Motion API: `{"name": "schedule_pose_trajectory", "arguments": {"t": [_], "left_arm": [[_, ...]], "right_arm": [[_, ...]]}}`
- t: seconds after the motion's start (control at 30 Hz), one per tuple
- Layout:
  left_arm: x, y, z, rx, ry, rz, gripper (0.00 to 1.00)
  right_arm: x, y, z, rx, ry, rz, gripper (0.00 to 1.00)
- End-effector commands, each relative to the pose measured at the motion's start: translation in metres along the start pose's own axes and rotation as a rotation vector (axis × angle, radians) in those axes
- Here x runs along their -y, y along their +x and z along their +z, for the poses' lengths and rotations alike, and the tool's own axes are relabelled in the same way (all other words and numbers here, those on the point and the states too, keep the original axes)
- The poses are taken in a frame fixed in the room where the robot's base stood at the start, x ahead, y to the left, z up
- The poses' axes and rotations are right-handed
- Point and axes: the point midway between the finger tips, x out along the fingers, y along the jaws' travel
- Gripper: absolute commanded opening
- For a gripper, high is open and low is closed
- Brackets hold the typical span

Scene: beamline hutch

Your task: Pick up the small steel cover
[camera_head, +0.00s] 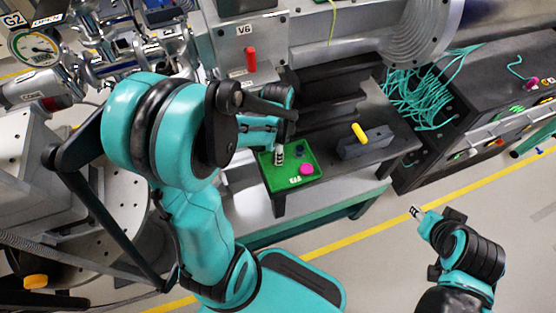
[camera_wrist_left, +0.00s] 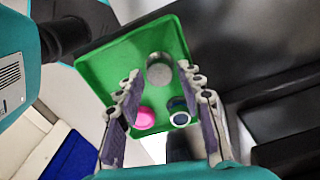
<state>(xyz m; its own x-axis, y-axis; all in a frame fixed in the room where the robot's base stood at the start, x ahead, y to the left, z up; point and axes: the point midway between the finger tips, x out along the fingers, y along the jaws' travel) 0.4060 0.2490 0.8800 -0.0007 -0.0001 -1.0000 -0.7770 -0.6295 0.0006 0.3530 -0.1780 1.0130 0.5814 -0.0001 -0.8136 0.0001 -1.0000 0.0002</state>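The small steel cover (camera_wrist_left: 160,68) is a grey round piece in the upper part of a green tray (camera_wrist_left: 110,62) in the left wrist view. In the head view the green tray (camera_head: 290,182) sits on the bench, and I cannot make out the cover there, near the fingers. My left gripper (camera_head: 279,156) is over the tray's left part. In the left wrist view my left gripper (camera_wrist_left: 163,105) is open, its fingers apart with nothing between them; the cover shows beyond the fingertips. My right gripper (camera_head: 416,212) is out over the floor, too small to judge.
The tray also holds a pink round piece (camera_head: 307,169) and a dark blue piece with a pale ring (camera_wrist_left: 179,111). A dark block with a yellow handle (camera_head: 360,132) stands right of the tray. Teal cables (camera_head: 420,95) hang farther right. A red-handled panel (camera_head: 250,60) stands behind.

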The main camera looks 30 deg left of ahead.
Motion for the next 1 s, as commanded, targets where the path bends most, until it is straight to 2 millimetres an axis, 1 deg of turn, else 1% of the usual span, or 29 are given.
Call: {"name": "schedule_pose_trajectory", "arguments": {"t": [0.03, 0.07, 0.27, 0.3, 0.37, 0.4, 0.43, 0.77, 0.87, 1.0], "left_arm": [[0.000, 0.009, 0.000, 0.000, 0.000, 0.000, 0.37], [0.000, 0.011, 0.000, 0.000, 0.000, 0.000, 0.37], [0.000, 0.010, 0.000, 0.000, 0.000, 0.000, 0.37], [0.000, 0.010, 0.000, 0.000, 0.000, 0.000, 0.32], [0.000, 0.010, 0.000, 0.000, 0.000, 0.000, 0.16], [0.000, 0.010, 0.000, 0.000, -0.001, 0.000, 0.05], [0.000, 0.010, 0.000, 0.000, -0.001, 0.000, 0.00], [0.000, 0.009, 0.000, 0.000, -0.001, 0.000, 0.00], [0.000, 0.004, 0.000, 0.000, -0.001, 0.000, 0.00], [0.000, -0.013, 0.000, 0.000, -0.001, 0.000, 0.00]], "right_arm": [[0.000, 0.005, 0.003, 0.000, 0.000, 0.000, 0.40], [0.000, 0.005, 0.004, 0.000, 0.000, 0.000, 0.40], [0.000, 0.004, 0.003, 0.000, 0.000, 0.000, 0.40], [0.000, 0.004, 0.003, 0.000, 0.000, 0.000, 0.40], [0.000, 0.004, 0.003, 0.000, 0.000, 0.000, 0.40], [0.000, 0.004, 0.003, 0.000, 0.000, 0.000, 0.40], [0.000, 0.004, 0.003, 0.000, 0.000, 0.000, 0.40], [0.000, 0.003, 0.002, 0.000, 0.000, 0.000, 0.40], [0.000, 0.001, 0.000, 0.000, 0.000, 0.000, 0.40], [0.000, -0.007, -0.005, 0.000, 0.000, 0.000, 0.40]]}}
